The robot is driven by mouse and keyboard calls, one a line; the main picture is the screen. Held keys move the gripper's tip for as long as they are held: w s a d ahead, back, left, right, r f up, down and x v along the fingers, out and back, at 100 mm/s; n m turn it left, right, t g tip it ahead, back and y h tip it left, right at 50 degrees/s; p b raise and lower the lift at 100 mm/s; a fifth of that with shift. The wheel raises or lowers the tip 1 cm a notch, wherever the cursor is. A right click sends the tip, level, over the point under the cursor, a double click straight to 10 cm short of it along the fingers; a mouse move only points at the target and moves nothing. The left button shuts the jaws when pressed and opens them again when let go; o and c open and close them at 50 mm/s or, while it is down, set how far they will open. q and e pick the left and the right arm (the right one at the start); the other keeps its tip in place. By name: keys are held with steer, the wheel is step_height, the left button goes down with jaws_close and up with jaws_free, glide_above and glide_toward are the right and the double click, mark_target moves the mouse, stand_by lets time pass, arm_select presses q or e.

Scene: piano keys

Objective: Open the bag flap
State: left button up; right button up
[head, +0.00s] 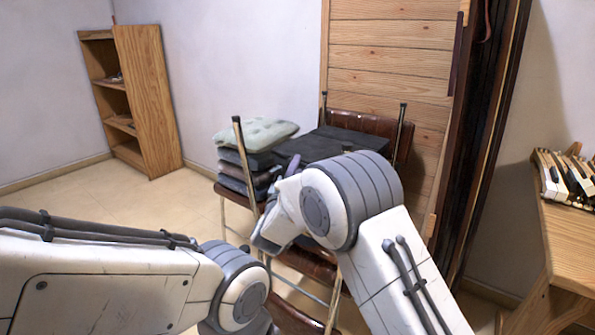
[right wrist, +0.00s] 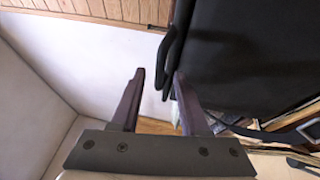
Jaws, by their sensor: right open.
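The black bag (head: 335,142) lies on the brown chair in the middle of the head view, partly hidden behind my right arm. In the right wrist view the bag (right wrist: 260,60) fills the upper right as a flat black panel, with a dark loop handle (right wrist: 170,52) on its left edge. I cannot tell where its flap begins. My right gripper (right wrist: 159,74) is open and empty, its right fingertip close to the bag's edge just below the handle; contact is unclear. In the head view that gripper is mostly hidden by its arm. My left gripper is out of view.
A brown chair (head: 387,128) bears the bag. A stack of cushions topped by a pale green one (head: 255,133) stands left of it. A wooden shelf (head: 150,100) is at the back left, a wooden table (head: 570,235) with piano keys (head: 570,180) at right. Open floor lies left.

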steer(key=shift+w+d+r, duration=0.1)
steer(key=shift+w+d, duration=0.1)
steer(key=shift+w, duration=0.35)
jaws_close()
stand_by(1.1)
